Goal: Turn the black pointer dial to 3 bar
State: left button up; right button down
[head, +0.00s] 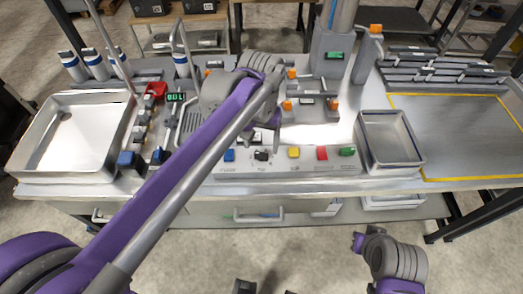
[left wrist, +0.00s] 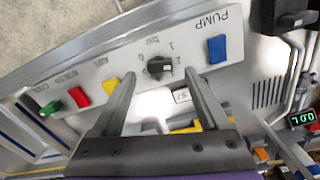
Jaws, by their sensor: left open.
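The black pointer dial (head: 261,155) sits on the front control panel, between a blue button and a yellow one. In the left wrist view the dial (left wrist: 159,66) shows close up, with small number marks around it. Its exact pointer reading is too small to tell. My left gripper (head: 262,132) is just above and behind the dial in the head view. In the left wrist view its open fingers (left wrist: 160,75) lie on either side of the dial, with nothing held. Contact with the dial cannot be told. Part of my right arm shows at the lower right; its gripper cannot be made out.
The panel also carries a blue button (head: 229,155), a yellow button (head: 293,152), a red button (head: 322,153) and a green button (head: 347,152). A metal tray (head: 390,143) stands right of the panel. A large pan (head: 72,130) stands at left. A yellow-edged area (head: 460,140) at right is clear.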

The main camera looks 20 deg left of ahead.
aim_at(261, 154)
pick_arm(q)
jog(key=shift+f, duration=1.95)
grip_shut()
